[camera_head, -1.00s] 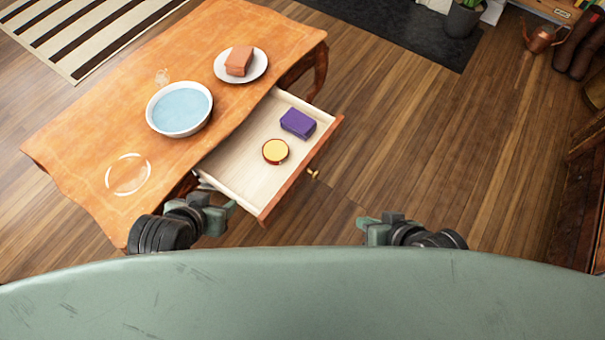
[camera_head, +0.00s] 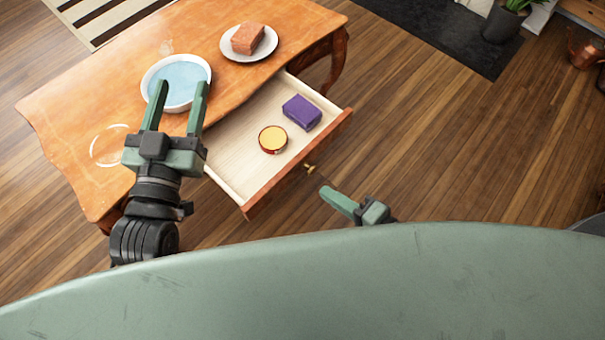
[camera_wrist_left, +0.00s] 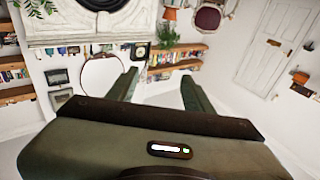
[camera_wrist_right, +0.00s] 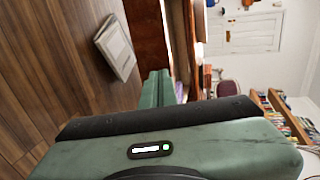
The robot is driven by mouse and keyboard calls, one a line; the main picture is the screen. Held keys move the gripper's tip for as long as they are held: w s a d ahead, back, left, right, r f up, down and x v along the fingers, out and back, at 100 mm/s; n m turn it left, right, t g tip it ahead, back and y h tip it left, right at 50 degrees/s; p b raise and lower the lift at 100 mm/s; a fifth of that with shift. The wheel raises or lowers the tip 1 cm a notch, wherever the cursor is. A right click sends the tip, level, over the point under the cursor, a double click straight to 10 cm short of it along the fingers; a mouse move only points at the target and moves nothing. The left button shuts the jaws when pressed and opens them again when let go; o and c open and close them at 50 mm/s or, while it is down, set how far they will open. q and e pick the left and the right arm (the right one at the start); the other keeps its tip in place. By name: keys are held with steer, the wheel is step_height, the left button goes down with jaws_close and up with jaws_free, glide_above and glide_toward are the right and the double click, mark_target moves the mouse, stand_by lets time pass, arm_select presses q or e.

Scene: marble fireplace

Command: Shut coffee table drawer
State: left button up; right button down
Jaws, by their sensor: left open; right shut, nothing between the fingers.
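The wooden coffee table (camera_head: 100,90) stands at the left in the head view. Its drawer (camera_head: 232,155) is pulled out, with a pale inside and a small brass knob (camera_head: 310,169) on its front. A purple box (camera_head: 301,112) and a round yellow-topped tin (camera_head: 272,139) lie in it. My left gripper (camera_head: 178,90) is open and empty, in front of the table top and bowl in the picture. My right gripper (camera_head: 328,192) is shut and empty, just below the knob in the picture; I cannot tell whether it touches the drawer front.
A white bowl of blue liquid (camera_head: 178,80) and a plate (camera_head: 265,48) with a reddish-brown block (camera_head: 247,38) stand on the table.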

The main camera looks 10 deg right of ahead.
mark_target(293, 169)
steer(key=x, duration=0.2)
steer(key=b+x, duration=0.1)
steer(key=x, duration=0.4)
steer(key=shift+w+a+r, duration=0.25)
steer(key=shift+w+a, duration=0.05)
steer(key=shift+w, duration=0.1)
arm_select(q)
step_height(293, 169, up, 7)
steer(key=s+t+h, duration=0.1)
steer(key=s+t, duration=0.1)
steer(key=t, duration=0.2)
steer(key=shift+s+d+r+t+h, duration=0.2)
steer(key=shift+d+t+h, duration=0.05)
steer(key=shift+t+h, duration=0.05)
arm_select(e)
steer(key=shift+w+a, duration=0.3)
steer(key=shift+w, duration=0.05)
